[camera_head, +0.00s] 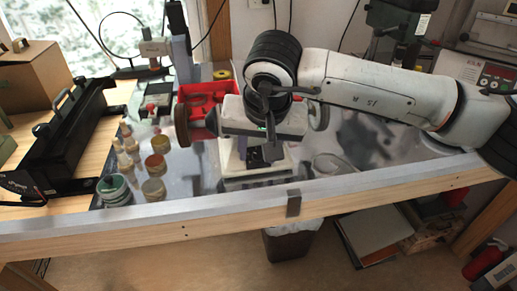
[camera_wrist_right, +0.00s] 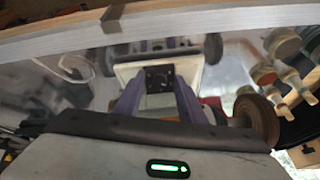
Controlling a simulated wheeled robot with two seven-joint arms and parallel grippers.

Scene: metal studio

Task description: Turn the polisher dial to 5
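The polisher (camera_head: 233,157) stands on the metal bench top, with a light body and a round wheel at each side. Its black dial panel (camera_head: 265,156) is on the front, partly under my right gripper (camera_head: 263,142). In the right wrist view, the black dial panel (camera_wrist_right: 160,78) shows between the two purple fingers of the right gripper (camera_wrist_right: 159,88). The fingers are apart, one on each side of the panel, with nothing seen held. The dial's setting is too small to read, and I cannot tell whether the fingers touch it. My left gripper is not in view.
A red bin (camera_head: 200,91) is behind the polisher. A clear dish (camera_head: 330,165) lies to the right. The bench's front edge (camera_head: 200,203) is close by.

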